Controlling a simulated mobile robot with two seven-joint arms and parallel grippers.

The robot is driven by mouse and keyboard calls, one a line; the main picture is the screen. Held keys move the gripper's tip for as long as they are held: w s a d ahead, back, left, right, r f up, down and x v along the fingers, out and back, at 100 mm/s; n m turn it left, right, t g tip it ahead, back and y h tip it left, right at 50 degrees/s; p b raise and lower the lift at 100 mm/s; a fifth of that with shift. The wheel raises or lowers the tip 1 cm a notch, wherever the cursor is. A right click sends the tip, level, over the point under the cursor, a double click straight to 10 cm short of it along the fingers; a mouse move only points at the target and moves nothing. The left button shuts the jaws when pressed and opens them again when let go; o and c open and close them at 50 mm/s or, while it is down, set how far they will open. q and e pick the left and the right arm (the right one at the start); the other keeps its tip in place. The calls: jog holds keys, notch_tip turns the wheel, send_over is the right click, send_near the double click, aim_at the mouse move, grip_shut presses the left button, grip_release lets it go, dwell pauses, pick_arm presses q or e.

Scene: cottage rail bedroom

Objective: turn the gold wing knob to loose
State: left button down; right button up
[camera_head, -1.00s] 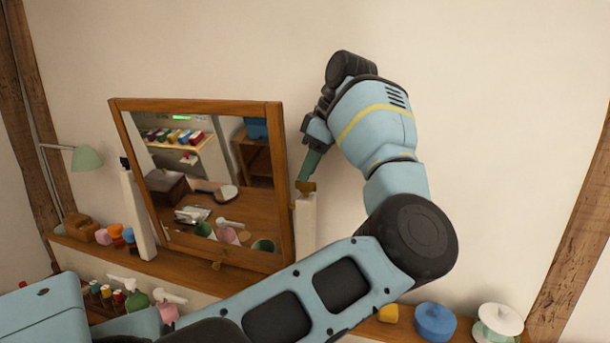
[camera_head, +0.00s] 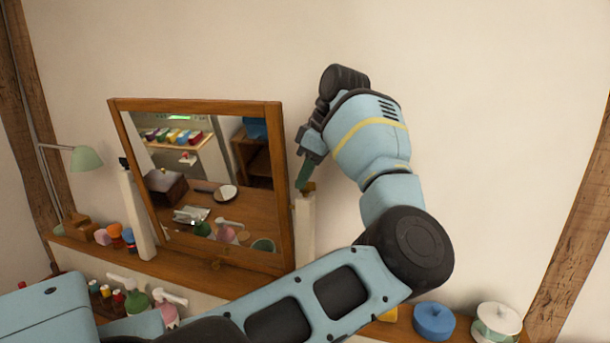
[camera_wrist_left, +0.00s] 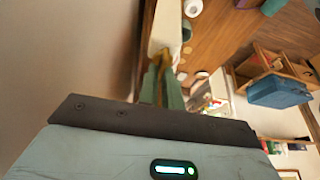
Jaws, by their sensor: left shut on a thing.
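The gold wing knob (camera_head: 309,186) sits on top of the white post at the right side of the wooden-framed mirror (camera_head: 283,190). My left gripper (camera_head: 303,180) comes down on it from above, its green fingers closed on the knob. In the left wrist view the two green fingers (camera_wrist_left: 161,78) reach to the knob (camera_wrist_left: 167,56) beside the white post (camera_wrist_left: 164,28). The fingers partly hide the knob, so its exact angle is hard to read. My right gripper is not in view.
The mirror stands on a wooden shelf (camera_head: 180,268) against a plain wall. A blue lidded pot (camera_head: 434,322) and a white-and-green one (camera_head: 497,322) stand at the right. The wall above is clear.

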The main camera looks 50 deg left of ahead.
pick_arm(q)
jog(key=shift+n+g+h, duration=0.5)
jog(key=shift+n, duration=1.1)
jog(key=c, duration=1.6)
grip_release()
jog(key=shift+r, duration=0.1)
jog(key=v, duration=0.7)
jog(key=shift+w+d+r, duration=0.1)
jog(key=shift+d+r, duration=0.05)
jog(key=shift+r, duration=0.1)
